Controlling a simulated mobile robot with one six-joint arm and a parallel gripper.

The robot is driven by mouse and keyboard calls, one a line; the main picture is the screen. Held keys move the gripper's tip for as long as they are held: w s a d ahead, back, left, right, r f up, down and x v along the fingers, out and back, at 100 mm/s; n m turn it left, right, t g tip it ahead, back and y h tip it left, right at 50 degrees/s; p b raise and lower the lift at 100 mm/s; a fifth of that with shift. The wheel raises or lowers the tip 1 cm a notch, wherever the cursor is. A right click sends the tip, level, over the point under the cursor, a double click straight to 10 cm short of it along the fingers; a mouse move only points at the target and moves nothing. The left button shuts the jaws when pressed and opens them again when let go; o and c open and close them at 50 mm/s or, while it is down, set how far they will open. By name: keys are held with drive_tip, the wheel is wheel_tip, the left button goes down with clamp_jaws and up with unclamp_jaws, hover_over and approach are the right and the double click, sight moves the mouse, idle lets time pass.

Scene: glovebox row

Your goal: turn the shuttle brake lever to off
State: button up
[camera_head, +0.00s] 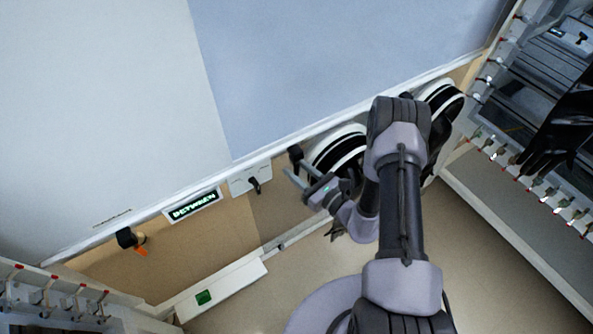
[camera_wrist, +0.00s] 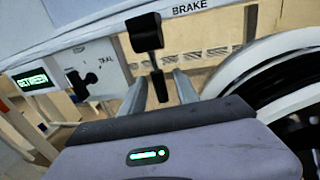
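The brake lever (camera_wrist: 145,33) is black, with a block-shaped head and a stem running down, beside the printed word BRAKE in the wrist view. In the head view the lever (camera_head: 296,155) shows just beyond my fingertips. My gripper (camera_head: 294,168) is open. In the wrist view the two fingers of my gripper (camera_wrist: 160,82) stand apart, one on each side of the lever's lower stem. I cannot tell whether either finger touches it. No off marking is readable.
Left of the lever is a white plate with a black knob (camera_wrist: 90,84), and a green-lit display (camera_wrist: 31,82) reading BETWEEN. Round black-and-white ports (camera_head: 338,148) lie close on the right. An orange-tipped black fitting (camera_head: 130,239) is far left. A gloved bench (camera_head: 560,120) stands at right.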

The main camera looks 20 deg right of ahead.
drive_tip(key=shift+w+a, duration=0.1)
clamp_jaws()
idle(1.4)
